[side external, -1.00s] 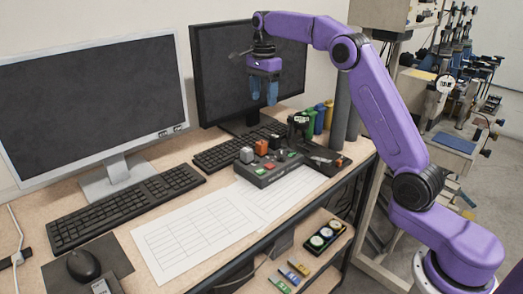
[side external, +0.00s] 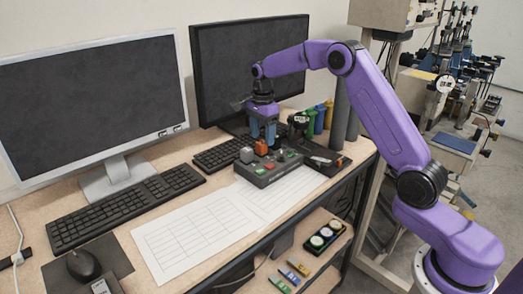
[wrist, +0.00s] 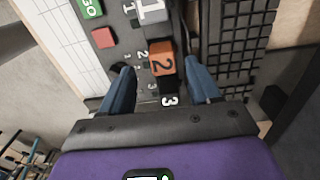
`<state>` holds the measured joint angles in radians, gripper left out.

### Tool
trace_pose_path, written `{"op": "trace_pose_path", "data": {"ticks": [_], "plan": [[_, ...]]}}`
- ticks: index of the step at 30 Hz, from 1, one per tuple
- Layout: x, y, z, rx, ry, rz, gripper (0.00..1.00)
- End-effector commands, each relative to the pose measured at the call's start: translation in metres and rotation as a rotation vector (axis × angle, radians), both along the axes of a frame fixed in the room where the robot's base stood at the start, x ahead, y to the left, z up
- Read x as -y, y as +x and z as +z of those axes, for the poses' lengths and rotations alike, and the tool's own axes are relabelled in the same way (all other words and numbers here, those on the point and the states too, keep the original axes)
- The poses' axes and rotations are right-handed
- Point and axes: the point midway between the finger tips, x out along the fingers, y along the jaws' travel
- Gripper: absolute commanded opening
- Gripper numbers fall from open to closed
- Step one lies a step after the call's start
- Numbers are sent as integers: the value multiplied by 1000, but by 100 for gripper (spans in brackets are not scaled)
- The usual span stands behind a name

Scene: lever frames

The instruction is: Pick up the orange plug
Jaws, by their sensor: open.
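The orange plug (side external: 261,148) is a small block standing on the dark control box (side external: 263,179). In the wrist view the orange plug (wrist: 161,62) shows a "2" and lies between my blue fingers, slightly toward their tips. My gripper (side external: 264,138) points down just over the plug. Its fingers are spread in the wrist view (wrist: 159,70), with a gap on each side of the plug. The fingers partly cover the plug's surroundings in the side view. I cannot tell exactly how far the tips reach down beside it.
A grey block (side external: 247,155) marked "1" stands next to the plug on the box. A keyboard (side external: 216,153) and a monitor (side external: 225,65) are close behind. A black device (side external: 325,160) is at right. Printed sheets (side external: 195,233) lie flat in front.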

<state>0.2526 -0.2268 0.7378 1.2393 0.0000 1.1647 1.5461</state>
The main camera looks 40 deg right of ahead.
Motion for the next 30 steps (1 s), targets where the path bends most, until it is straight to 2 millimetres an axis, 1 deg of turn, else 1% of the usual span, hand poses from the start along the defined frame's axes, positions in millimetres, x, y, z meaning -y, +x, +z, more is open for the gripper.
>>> {"op": "trace_pose_path", "data": {"ticks": [1, 6, 10, 16, 17, 18, 20, 21, 22, 30], "plan": [[0, 1, -9, -3, 0, 0, 62], [0, 3, -30, -3, 0, 1, 62], [0, 3, -36, 0, 0, 1, 62], [0, 3, -36, 0, 0, 1, 62], [0, 3, -36, 0, 0, 1, 55], [0, 3, -36, 0, 0, 1, 42], [0, 3, -36, 0, 0, 1, 23], [0, 3, -36, 0, 0, 1, 10], [0, 3, -36, 0, 0, 1, 6], [-1, 4, -36, 1, 0, 1, 6]]}}
